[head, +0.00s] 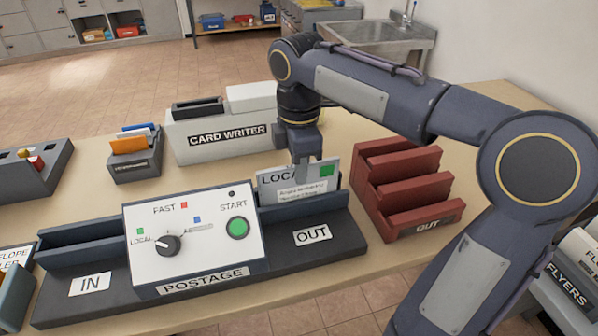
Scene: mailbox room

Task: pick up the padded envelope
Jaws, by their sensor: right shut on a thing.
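A pale envelope (292,186), which I take to be the padded envelope, stands upright at the OUT side of the postage machine (190,228). It bears the letters "LOCA", a green square and a small address label. My right gripper (304,160) comes down from above and is shut on its top edge, covering part of the lettering. The envelope's lower edge is hidden behind the machine's OUT tray (340,238), so I cannot tell whether it touches the tray. My left gripper is not in view.
The red OUT rack (405,190) stands close on the right. The card writer (220,137) is behind, with a small holder of cards (135,155) to its left. Bare tabletop lies behind the machine.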

